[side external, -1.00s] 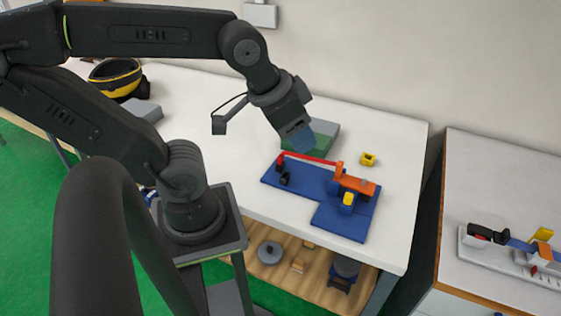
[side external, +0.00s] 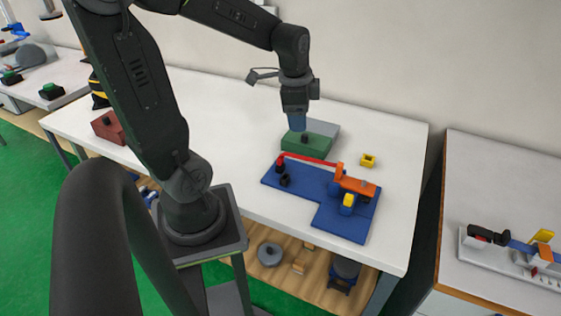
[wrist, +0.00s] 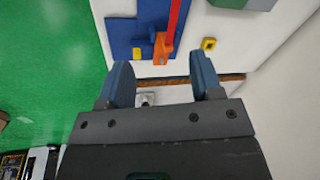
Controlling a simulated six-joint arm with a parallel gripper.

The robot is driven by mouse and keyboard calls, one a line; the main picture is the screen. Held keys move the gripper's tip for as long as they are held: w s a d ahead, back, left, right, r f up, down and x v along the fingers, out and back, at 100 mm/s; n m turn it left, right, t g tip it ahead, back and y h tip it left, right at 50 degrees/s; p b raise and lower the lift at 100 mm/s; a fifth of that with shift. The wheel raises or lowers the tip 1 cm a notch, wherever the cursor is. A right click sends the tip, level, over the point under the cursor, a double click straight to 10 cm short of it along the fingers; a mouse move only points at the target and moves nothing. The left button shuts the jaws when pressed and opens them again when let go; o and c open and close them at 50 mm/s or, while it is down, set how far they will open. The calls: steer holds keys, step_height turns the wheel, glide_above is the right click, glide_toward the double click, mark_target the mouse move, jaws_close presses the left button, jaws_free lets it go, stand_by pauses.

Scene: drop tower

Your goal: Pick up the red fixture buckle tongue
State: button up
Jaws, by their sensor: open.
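A long red bar (side external: 308,159), the only red part on the fixture and probably the buckle tongue, spans the blue fixture plate (side external: 330,221) from a black post to an orange upright. It also shows in the wrist view (wrist: 174,20), running up to the orange part (wrist: 162,47). The bar's exact tongue shape is too small to tell. My gripper (side external: 297,124) points down at the green block behind the bar, apart from the bar. In the wrist view its two blue fingers (wrist: 163,82) are spread with nothing held between them.
A green block (side external: 307,145) with a grey top part stands behind the fixture. A small yellow piece (side external: 368,160) lies to its right. A dark red box (side external: 115,127) is at the table's left. The white table between is clear. A second bench stands at the right.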

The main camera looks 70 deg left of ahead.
steer(key=s+a+f+m+g, duration=0.25)
steer(key=a+f, duration=0.35)
steer(key=a, duration=0.4)
steer(key=h, duration=0.1)
glide_toward(280, 156)
steer(key=shift+m+t, duration=0.35)
steer(key=shift+m, duration=0.1)
steer(key=f, duration=0.3)
steer(key=s+f, duration=0.1)
steer(key=f, duration=0.1)
steer(key=shift+a, duration=0.25)
steer(key=shift+w+d+f, duration=0.1)
steer(key=shift+f, duration=1.25)
steer(key=shift+w+d+f, duration=0.1)
steer(key=shift+f, duration=1.25)
steer(key=shift+c, duration=0.2)
